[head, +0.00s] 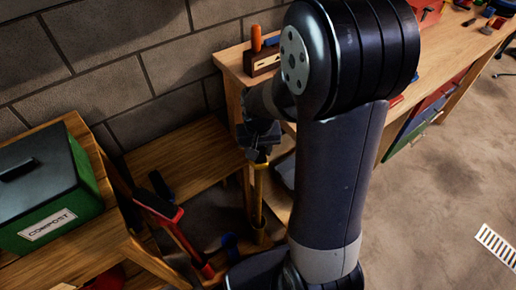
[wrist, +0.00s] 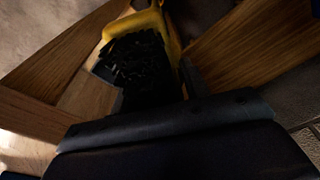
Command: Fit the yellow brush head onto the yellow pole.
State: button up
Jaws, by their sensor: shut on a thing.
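The yellow pole (head: 257,192) stands nearly upright between the wooden bench and the table in the head view. My gripper (head: 260,135) is over its top end. In the wrist view the yellow brush head (wrist: 174,42) with black bristles (wrist: 135,62) shows close up, in front of the dark gripper parts. My gripper is shut on the brush head. The head is at or just above the pole's top. The joint is small and dark, so I cannot tell whether the two are seated together.
A red brush on a red pole (head: 188,243) stands left of the yellow pole. A green compost bin (head: 40,190) sits on the left shelf. A workbench (head: 232,62) with tools is behind my arm. A block wall (head: 110,60) closes the back.

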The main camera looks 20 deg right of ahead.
jog(key=shift+f, duration=0.25)
jog(key=o, duration=1.1)
jog(key=r, duration=0.3)
jog(key=s+r, duration=0.1)
jog(key=r, duration=0.6)
jog(key=shift+s+a+r+p, duration=0.15)
jog(key=shift+r+p, duration=0.15)
jog(key=shift+r, duration=0.1)
jog(key=f, duration=0.3)
jog(key=w+f, duration=0.1)
jog(key=f, duration=0.3)
jog(key=f+b, duration=0.1)
jog(key=f, duration=0.2)
jog(key=shift+w+f, duration=0.15)
jog(key=shift+f, duration=0.25)
jog(key=shift+r+p, duration=0.45)
